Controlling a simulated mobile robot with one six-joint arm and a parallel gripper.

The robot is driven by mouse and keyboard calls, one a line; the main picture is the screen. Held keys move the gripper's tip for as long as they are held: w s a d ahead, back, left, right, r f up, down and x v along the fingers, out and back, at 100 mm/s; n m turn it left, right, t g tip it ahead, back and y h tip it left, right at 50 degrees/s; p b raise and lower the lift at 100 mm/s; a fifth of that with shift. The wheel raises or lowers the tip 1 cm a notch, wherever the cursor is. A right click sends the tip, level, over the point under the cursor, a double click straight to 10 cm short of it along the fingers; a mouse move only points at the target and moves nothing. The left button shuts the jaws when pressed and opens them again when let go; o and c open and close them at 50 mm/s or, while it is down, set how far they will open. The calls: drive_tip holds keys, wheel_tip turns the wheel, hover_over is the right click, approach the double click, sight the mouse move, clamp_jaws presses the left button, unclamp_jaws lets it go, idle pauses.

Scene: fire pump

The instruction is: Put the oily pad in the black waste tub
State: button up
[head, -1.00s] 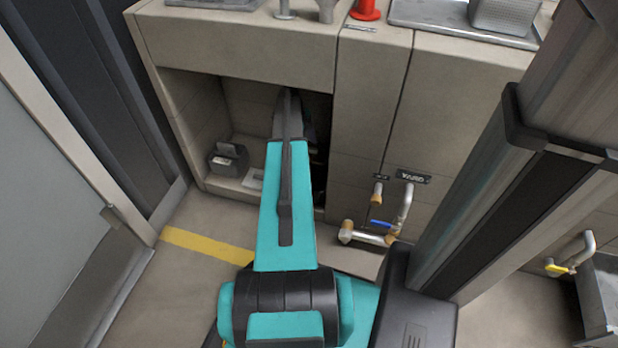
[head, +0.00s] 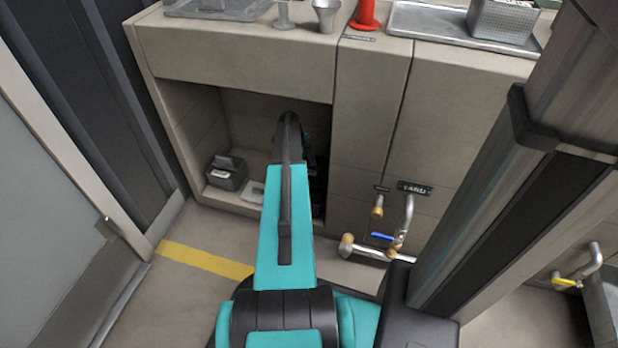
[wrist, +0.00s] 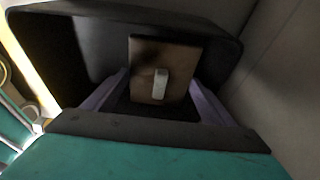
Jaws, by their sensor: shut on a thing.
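In the wrist view, my gripper (wrist: 160,103) has pale purple fingers on both sides of a brown pad (wrist: 143,80) with a small light tab, and is shut on it. A black tub (wrist: 225,38) with a rounded rim surrounds the pad and fingertips in this view. The pad appears within the tub's outline; I cannot tell how deep it is or whether it touches the tub. In the head view, my arm reaches into the recess under the counter, and its links hide the gripper and pad. I cannot make out the tub clearly there.
A grey box (head: 227,173) stands at the recess's left side, with a pale flat item (head: 253,192) beside it. The counter front (head: 240,60) overhangs the arm. Pipes with a blue-handled valve (head: 382,237) stick out at right. A pale wall (wrist: 280,95) is close on the wrist view's right.

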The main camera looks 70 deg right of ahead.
sight(309, 176)
drive_tip(key=shift+f+b, duration=0.75)
drive_tip(key=shift+f, duration=1.4)
drive_tip(key=shift+f, duration=0.15)
drive_tip(key=o, duration=0.8)
drive_tip(key=p+v, duration=0.4)
drive_tip(key=v, duration=0.7)
drive_tip(key=shift+s, duration=0.1)
drive_tip(key=shift+w+r, duration=0.25)
drive_tip(key=shift+r, duration=0.45)
